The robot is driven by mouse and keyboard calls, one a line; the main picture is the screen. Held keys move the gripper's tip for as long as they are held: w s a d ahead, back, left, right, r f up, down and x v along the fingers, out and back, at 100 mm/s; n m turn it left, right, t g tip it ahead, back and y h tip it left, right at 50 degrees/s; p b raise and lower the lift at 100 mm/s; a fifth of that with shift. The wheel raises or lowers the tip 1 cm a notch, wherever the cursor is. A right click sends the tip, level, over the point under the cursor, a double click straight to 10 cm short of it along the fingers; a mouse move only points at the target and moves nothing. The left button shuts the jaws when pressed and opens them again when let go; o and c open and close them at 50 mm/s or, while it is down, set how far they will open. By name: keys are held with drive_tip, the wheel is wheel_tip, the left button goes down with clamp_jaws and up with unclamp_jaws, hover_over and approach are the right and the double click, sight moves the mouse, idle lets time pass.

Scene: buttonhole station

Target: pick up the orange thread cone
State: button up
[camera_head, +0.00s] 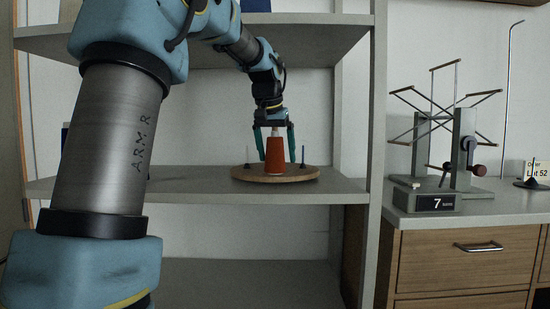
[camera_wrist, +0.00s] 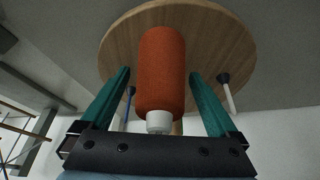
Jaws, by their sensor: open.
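The orange thread cone (camera_head: 275,156) stands upright on a round wooden board (camera_head: 246,175) on the middle shelf. My gripper (camera_head: 274,157) is above it and pointing down, with its two teal fingers apart on either side of the cone. In the wrist view the cone (camera_wrist: 161,72) lies between the open fingers (camera_wrist: 160,72), with a gap showing on each side. Its white tip (camera_wrist: 159,122) faces my palm. The board (camera_wrist: 118,45) shows behind it.
Thin pegs stand on the board beside the cone, one (camera_wrist: 226,92) close to a finger. The upper shelf (camera_head: 310,30) is above my gripper, and the shelf unit's upright post (camera_head: 377,110) is to the right. A yarn winder (camera_head: 462,150) stands on the counter at right.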

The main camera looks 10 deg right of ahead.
drive_tip(key=c, duration=1.4)
drive_tip(key=shift+c, duration=0.4)
drive_tip(key=shift+r, duration=0.1)
